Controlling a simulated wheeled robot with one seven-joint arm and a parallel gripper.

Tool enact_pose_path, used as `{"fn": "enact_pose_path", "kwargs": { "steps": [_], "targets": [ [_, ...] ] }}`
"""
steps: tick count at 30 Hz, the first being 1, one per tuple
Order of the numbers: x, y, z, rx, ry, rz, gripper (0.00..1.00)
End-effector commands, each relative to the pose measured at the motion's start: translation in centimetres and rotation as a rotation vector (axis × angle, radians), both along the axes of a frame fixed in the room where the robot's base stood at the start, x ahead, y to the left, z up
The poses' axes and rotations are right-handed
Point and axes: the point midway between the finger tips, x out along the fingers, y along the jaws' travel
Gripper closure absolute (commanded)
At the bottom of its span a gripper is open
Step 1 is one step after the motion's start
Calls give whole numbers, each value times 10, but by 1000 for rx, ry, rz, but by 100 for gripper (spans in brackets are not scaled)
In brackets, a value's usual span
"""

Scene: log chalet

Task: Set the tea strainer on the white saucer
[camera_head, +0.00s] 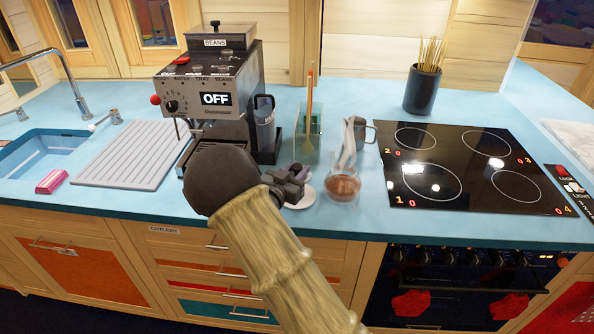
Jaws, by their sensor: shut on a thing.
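The white saucer (308,198) lies on the blue counter near its front edge, partly covered by my gripper. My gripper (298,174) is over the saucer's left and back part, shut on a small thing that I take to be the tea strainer. The strainer itself is too small and too hidden behind my gripper to make out. I cannot tell whether it touches the saucer.
A glass of brown liquid (343,187) stands just right of the saucer. Behind are a clear green container (307,143) with a wooden stick, a grey mug (361,131) and a coffee machine (215,75). The black hob (460,165) is at right.

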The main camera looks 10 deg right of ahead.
Motion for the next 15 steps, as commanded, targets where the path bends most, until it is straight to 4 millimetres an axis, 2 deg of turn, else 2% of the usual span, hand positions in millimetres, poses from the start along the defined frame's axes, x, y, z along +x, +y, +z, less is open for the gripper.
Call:
{"fn": "enact_pose_path", "kwargs": {
  "steps": [11,12,15],
  "targets": [
    [0,0,-4,0,-1,0,100],
    [0,0,-3,1,-1,0,66],
    [0,0,-3,1,-1,0,50]
  ]
}}
